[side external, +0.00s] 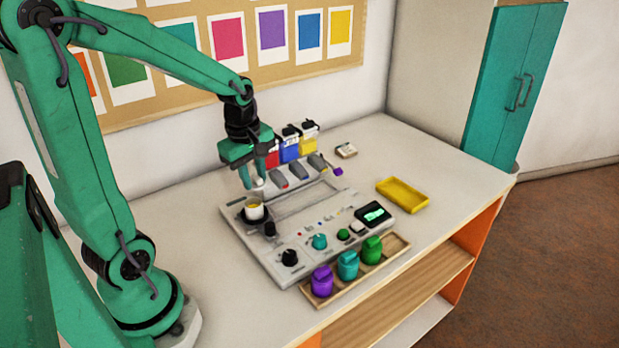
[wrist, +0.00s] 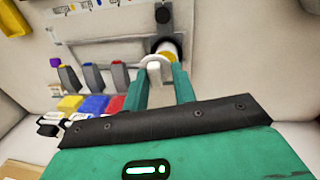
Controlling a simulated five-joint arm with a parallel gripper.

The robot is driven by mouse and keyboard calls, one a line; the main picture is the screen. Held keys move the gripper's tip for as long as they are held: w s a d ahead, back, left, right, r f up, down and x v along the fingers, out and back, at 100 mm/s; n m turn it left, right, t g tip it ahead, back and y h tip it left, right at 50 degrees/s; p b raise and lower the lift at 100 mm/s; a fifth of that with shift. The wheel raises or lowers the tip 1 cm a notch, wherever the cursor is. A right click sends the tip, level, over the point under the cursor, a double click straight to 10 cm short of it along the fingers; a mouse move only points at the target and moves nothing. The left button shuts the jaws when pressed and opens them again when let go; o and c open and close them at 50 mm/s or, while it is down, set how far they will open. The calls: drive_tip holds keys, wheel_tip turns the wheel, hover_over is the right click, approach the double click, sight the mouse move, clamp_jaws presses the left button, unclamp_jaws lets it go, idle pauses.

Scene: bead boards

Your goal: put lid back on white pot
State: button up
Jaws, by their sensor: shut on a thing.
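The white pot (side external: 254,212) stands in a dark round holder at the left end of the grey board, open, with yellow showing inside. In the wrist view the pot (wrist: 168,50) shows just beyond my fingertips, partly hidden. My gripper (side external: 256,184) is above the pot, pointing down. It is shut on a small white lid (wrist: 153,61), which also shows as a pale spot between the fingers in the side view (side external: 260,183). The lid is apart from the pot, a little above it in the side view.
The grey board (side external: 270,262) has knobs and a small display (side external: 374,214). Purple (side external: 322,281), teal (side external: 348,266) and green (side external: 371,249) pots stand in a wooden tray in front. Red, blue and yellow containers (side external: 290,149) stand behind. A yellow tray (side external: 402,194) lies at right.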

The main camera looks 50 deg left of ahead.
drive_tip(key=shift+s+a+r, duration=0.1)
drive_tip(key=shift+a+r, duration=0.15)
drive_tip(key=shift+a, duration=0.35)
drive_tip(key=shift+s+a+r, duration=0.1)
drive_tip(key=shift+a+r, duration=0.1)
drive_tip(key=shift+a, duration=0.35)
drive_tip(key=shift+f, duration=0.1)
drive_tip(key=shift+f, duration=3.05)
clamp_jaws()
drive_tip(key=shift+w+a, duration=0.1)
drive_tip(key=shift+a, duration=0.05)
drive_tip(key=o, duration=0.7)
unclamp_jaws()
